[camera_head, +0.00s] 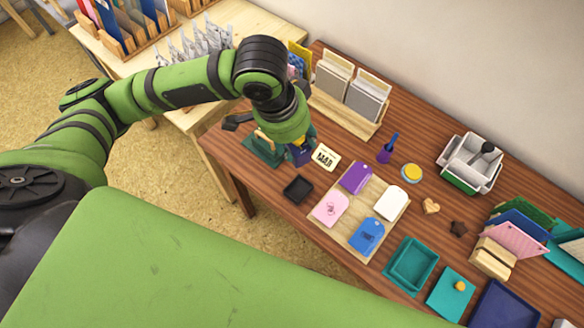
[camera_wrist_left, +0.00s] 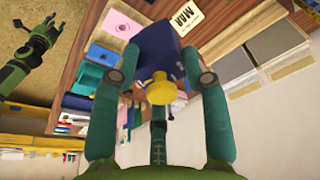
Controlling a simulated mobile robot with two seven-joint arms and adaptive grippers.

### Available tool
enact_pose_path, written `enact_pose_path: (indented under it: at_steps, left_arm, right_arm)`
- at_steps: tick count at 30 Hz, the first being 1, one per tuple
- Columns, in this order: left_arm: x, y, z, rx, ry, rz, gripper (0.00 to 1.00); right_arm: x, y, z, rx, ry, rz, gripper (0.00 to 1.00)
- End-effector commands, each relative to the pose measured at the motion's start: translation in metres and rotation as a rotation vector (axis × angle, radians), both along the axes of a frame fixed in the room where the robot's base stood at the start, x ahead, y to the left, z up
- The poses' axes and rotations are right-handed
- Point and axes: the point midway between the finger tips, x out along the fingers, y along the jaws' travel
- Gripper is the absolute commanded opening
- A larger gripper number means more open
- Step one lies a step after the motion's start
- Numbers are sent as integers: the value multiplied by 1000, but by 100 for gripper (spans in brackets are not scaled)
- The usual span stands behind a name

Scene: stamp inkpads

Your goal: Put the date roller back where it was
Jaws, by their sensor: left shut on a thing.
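The date roller, a dark blue block with a yellow knob, is in my left gripper (camera_wrist_left: 160,72). In the left wrist view its blue body (camera_wrist_left: 150,50) sits between the fingers, with the yellow knob nearest the palm. In the head view my left gripper (camera_head: 290,138) points down over the far left part of the wooden table, and a bit of the blue roller (camera_head: 301,155) shows beneath it. I cannot tell whether the roller touches the table. A cream card marked MAR (camera_head: 325,156) lies just right of it. In the left wrist view, a distant green and black gripper (camera_wrist_left: 38,35) shows at upper left, too small to judge.
A green tray (camera_head: 262,150) is left of the roller, partly hidden. A black inkpad (camera_head: 298,189) lies in front. A wooden board (camera_head: 366,236) holds several tags. A wooden rack (camera_head: 348,112) stands behind. A purple-handled stamp (camera_head: 386,150) is to the right.

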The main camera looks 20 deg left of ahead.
Motion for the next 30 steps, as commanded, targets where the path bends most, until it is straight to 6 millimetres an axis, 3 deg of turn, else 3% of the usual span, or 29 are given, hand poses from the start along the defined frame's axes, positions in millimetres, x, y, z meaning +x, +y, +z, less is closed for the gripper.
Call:
enact_pose_path:
  at_steps: [3, 9, 16, 20, 30]
  left_arm:
    - [-15, -32, -23, -6, 5, -340, 13]
    - [-39, -75, -52, 1, 2, -855, 13]
    - [-58, -102, -67, 9, -3, -1191, 13]
    - [-55, -98, -74, 13, 1, -1238, 13]
    - [-12, -38, -117, 14, 2, -1235, 13]
  right_arm:
    - [-1, 0, -3, 0, 1, 0, 40]
    - [-6, 1, -6, 1, 8, -1, 40]
    - [-11, 5, -8, 6, 17, -2, 40]
    - [-11, 8, -6, 10, 16, -2, 40]
    - [-9, 9, 9, 11, 14, 0, 40]
